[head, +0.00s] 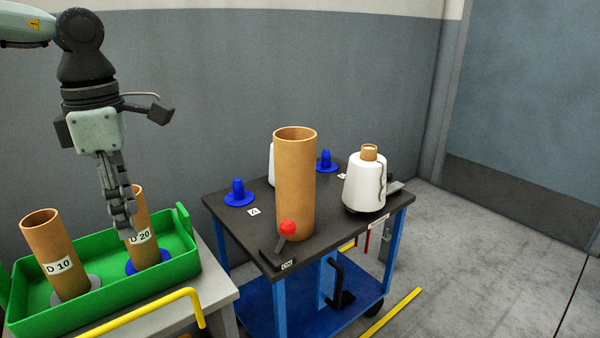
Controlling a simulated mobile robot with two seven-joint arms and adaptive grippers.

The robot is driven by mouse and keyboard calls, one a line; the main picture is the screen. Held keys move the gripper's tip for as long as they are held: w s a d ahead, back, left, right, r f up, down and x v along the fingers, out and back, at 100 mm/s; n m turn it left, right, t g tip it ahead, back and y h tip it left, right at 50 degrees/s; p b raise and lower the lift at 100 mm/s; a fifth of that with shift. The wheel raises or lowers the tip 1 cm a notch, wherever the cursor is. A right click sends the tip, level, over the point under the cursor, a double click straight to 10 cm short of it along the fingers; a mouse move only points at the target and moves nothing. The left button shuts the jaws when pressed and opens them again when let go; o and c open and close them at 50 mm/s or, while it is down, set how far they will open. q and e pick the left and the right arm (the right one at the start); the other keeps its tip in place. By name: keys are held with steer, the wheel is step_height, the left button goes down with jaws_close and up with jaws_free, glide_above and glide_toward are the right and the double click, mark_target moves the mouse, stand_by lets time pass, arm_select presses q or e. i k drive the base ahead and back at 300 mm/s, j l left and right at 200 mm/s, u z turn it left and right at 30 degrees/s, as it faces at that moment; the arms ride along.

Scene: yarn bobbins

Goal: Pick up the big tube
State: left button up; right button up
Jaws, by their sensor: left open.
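A tall, wide brown cardboard tube (295,185) stands upright on the dark top of a blue cart and is the largest tube in view. Two smaller brown tubes stand tilted in a green tray (188,262): one labelled D 10 (48,240) at the left, and one labelled D 20 (141,253) at the right. My left gripper (122,228) is open and points down at the D 20 tube, covering part of its left side. I cannot tell whether the fingers touch it. My right gripper is out of view.
The cart (232,225) also carries white yarn bobbins, including one at the right (364,185), blue pegs (238,193) and a red-knobbed lever (287,229). A yellow rail (150,312) runs along the front of the tray's table. Open floor lies at the right.

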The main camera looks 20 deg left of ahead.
mark_target(294, 148)
steer(key=i+j+z, duration=0.1)
steer(key=i+z, duration=0.25)
steer(key=i, duration=0.6)
steer(key=i+l, duration=0.15)
